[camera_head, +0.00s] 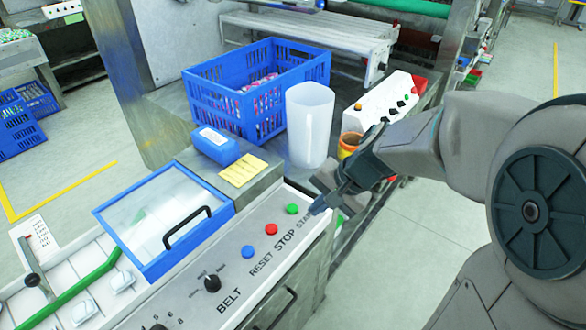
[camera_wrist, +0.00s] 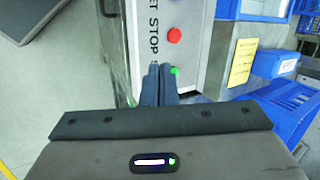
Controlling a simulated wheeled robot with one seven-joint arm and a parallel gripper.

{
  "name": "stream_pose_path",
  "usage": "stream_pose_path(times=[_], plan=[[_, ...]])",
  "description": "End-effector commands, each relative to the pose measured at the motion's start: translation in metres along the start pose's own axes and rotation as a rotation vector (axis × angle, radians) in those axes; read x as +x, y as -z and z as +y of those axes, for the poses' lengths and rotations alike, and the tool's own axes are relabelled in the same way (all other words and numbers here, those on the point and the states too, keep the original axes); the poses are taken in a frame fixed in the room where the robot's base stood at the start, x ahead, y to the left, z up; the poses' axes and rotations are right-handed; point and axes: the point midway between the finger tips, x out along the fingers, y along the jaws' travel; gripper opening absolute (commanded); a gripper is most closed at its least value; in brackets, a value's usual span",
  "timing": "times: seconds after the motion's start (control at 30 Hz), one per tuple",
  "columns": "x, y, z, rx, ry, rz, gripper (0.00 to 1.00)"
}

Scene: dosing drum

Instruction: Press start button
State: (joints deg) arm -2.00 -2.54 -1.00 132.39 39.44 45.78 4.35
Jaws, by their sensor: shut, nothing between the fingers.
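The green start button (camera_head: 292,209) sits on the slanted white control panel (camera_head: 232,262), next to the red stop button (camera_head: 271,229) and the blue reset button (camera_head: 248,251). My gripper (camera_head: 318,208) is shut and empty, with its tips over the panel's START lettering, just right of the green button. In the wrist view my gripper (camera_wrist: 160,68) points at the panel. The green button (camera_wrist: 174,71) shows right beside the fingertips there, partly hidden by a finger. The red button (camera_wrist: 174,35) is fully clear. I cannot tell whether the fingertips touch the panel.
A black belt knob (camera_head: 212,283) is further left on the panel. A clear-lidded blue frame (camera_head: 165,222), a yellow note (camera_head: 243,170) and a blue box (camera_head: 215,145) lie behind. A white container (camera_head: 309,125) and a blue crate (camera_head: 258,88) stand further back.

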Motion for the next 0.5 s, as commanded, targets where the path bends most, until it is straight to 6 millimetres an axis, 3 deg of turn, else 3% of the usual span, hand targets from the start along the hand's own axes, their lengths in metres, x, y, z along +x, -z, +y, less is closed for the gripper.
stream_pose_path(times=[0.1,0.2,0.5], plan=[[0.018,0.025,-0.033,0.195,0.095,-0.042,0.0],[0.035,0.047,-0.053,0.356,0.165,-0.063,0.0],[0.073,0.092,-0.077,0.659,0.276,-0.079,0.0]])
